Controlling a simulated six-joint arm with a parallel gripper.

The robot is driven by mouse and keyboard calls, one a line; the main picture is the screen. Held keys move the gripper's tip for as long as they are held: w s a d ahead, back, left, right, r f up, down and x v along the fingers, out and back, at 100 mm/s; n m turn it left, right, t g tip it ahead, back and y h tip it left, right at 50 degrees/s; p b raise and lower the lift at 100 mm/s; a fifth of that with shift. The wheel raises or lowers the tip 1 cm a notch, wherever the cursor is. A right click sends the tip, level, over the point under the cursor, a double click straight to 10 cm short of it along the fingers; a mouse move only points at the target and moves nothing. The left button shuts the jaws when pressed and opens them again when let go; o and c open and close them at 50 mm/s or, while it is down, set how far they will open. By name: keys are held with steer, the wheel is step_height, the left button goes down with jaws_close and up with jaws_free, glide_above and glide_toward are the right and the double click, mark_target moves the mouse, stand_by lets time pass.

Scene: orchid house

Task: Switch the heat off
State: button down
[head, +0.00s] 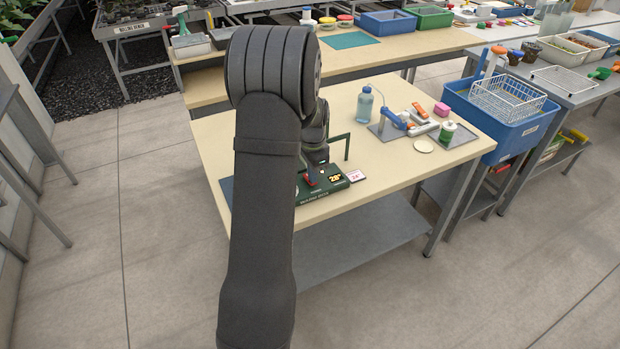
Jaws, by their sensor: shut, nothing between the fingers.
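A dark green control box (318,193) lies near the front edge of the wooden table, with a lit display (335,178) that seems to read about 28°. A dark green upright bracket (347,148) rises behind it. A small white card (356,176) with red figures sits at its right end. My gripper (311,178) points down over the left part of the box, shut and empty, largely hidden by my arm. A small red part (310,183) shows at its tip; I cannot tell whether it is a switch or whether they touch.
A blue crate (520,135) stands to the right. The table's front middle is clear.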

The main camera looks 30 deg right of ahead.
steer(key=shift+f, duration=0.25)
steer(key=shift+r, duration=3.55)
steer(key=shift+f, duration=3.5)
steer(key=shift+r, duration=0.15)
